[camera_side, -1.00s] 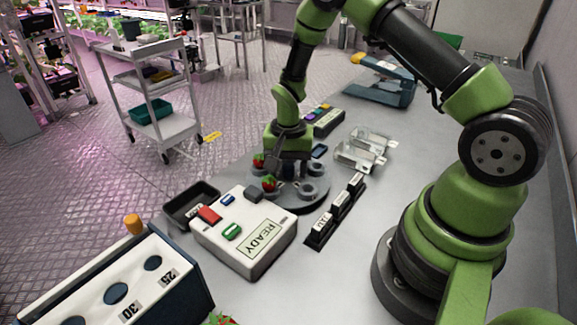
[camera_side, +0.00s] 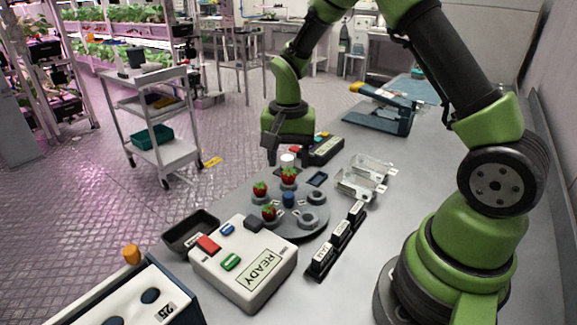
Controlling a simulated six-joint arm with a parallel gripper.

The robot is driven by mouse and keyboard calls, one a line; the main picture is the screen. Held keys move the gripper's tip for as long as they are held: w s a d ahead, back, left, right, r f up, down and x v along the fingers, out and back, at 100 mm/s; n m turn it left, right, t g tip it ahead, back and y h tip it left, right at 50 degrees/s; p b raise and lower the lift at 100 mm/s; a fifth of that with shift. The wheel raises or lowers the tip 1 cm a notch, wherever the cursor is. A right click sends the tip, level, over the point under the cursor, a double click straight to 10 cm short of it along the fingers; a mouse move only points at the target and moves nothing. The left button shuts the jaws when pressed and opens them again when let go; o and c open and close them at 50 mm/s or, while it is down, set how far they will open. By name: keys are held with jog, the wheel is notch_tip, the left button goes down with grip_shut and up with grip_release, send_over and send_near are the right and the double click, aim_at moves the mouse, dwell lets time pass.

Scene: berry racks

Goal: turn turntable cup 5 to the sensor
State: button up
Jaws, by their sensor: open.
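The grey turntable (camera_side: 292,230) lies on the bench behind the white box. Several cups stand around its blue centre post (camera_side: 288,199). Strawberries sit in three of them: one at the left (camera_side: 260,189), one at the back (camera_side: 288,176) and one at the front (camera_side: 268,213). The cups at the right (camera_side: 308,219) look empty. I cannot read cup numbers. A small white cylinder (camera_side: 287,160) stands just behind the back strawberry, perhaps the sensor. My gripper (camera_side: 285,158) is open, above and behind the turntable, apart from the berries; its fingers are partly unclear.
A white box (camera_side: 243,262) with a READY display and red, blue and green buttons stands in front. A black tray (camera_side: 191,231) is to its left. A labelled black rack (camera_side: 337,241) and clear punnets (camera_side: 363,180) are at the right. A button panel (camera_side: 326,150) stands behind.

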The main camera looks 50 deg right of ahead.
notch_tip(320, 180, up, 11)
dwell(1.3)
